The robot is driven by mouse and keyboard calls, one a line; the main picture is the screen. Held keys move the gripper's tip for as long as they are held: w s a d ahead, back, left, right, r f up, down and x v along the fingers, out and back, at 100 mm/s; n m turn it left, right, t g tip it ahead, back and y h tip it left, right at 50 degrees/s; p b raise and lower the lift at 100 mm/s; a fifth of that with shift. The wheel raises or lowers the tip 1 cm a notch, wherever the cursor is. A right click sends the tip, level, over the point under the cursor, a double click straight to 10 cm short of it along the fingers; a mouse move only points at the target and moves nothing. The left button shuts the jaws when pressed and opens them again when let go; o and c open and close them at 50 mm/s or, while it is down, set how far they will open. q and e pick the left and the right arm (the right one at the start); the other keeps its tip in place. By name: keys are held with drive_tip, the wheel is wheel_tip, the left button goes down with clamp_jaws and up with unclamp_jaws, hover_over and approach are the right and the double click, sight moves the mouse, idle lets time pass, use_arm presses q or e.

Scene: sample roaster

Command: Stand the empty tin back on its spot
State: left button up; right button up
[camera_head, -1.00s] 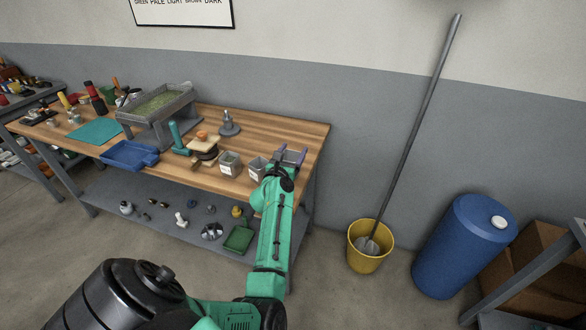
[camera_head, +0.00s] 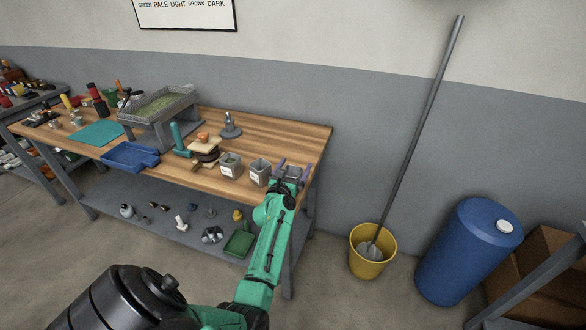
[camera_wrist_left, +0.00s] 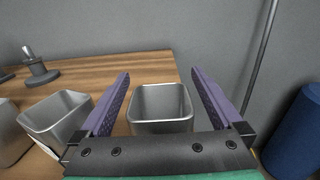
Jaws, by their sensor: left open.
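A grey, square, open-topped tin (camera_wrist_left: 162,128) stands upright near the right end of the bench, looking empty inside. It also shows in the head view (camera_head: 292,173), partly hidden by my gripper. My left gripper (camera_head: 294,165) is open, with its purple fingers (camera_wrist_left: 160,74) on either side of this tin and visible gaps in the wrist view. A second tin (camera_head: 260,172) stands just left of it and also shows in the wrist view (camera_wrist_left: 55,122). A third tin (camera_head: 231,166) with a white label stands further left. My right gripper is out of view.
The wooden bench (camera_head: 275,136) is clear behind the tins. A metal weight-like piece (camera_head: 230,127), a blue tray (camera_head: 130,157) and a sieve tray (camera_head: 160,104) stand further left. A yellow bucket with a mop (camera_head: 372,255) and a blue barrel (camera_head: 468,250) stand right.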

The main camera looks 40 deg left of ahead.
use_arm(q)
drive_tip(key=shift+s+r, duration=0.1)
drive_tip(key=shift+s, duration=0.1)
drive_tip(key=p+v, duration=0.3)
drive_tip(key=v, duration=0.9)
drive_tip(key=w+d+f+m+h, duration=0.1)
drive_tip(key=w+d+m+h, duration=0.25)
drive_tip(key=d+m, duration=0.95)
drive_tip(key=s+d+f+m+g+h, duration=0.1)
drive_tip(key=s+f+m+g+h, duration=0.2)
drive_tip(key=f+m, duration=0.65)
drive_tip(key=s+d+f+m+g, duration=0.1)
drive_tip(key=s+f+m+g, duration=0.35)
drive_tip(key=f, duration=0.75)
drive_tip(key=s+d+f+m+g, duration=0.1)
drive_tip(key=s+f+m+g, duration=0.3)
drive_tip(key=s+f+m, duration=0.75)
drive_tip(key=s+a+f+m+g, duration=0.1)
drive_tip(key=s+f, duration=0.3)
drive_tip(key=s, duration=0.6)
drive_tip(key=s+a+f+m+g, duration=0.1)
drive_tip(key=s+f+m+g, duration=0.2)
drive_tip(key=s, duration=0.8)
wheel_tip(320, 180, down, 2)
drive_tip(key=shift+s+a+f+y, duration=0.1)
drive_tip(key=shift+s+a+y, duration=0.1)
drive_tip(key=shift+a+y, duration=0.15)
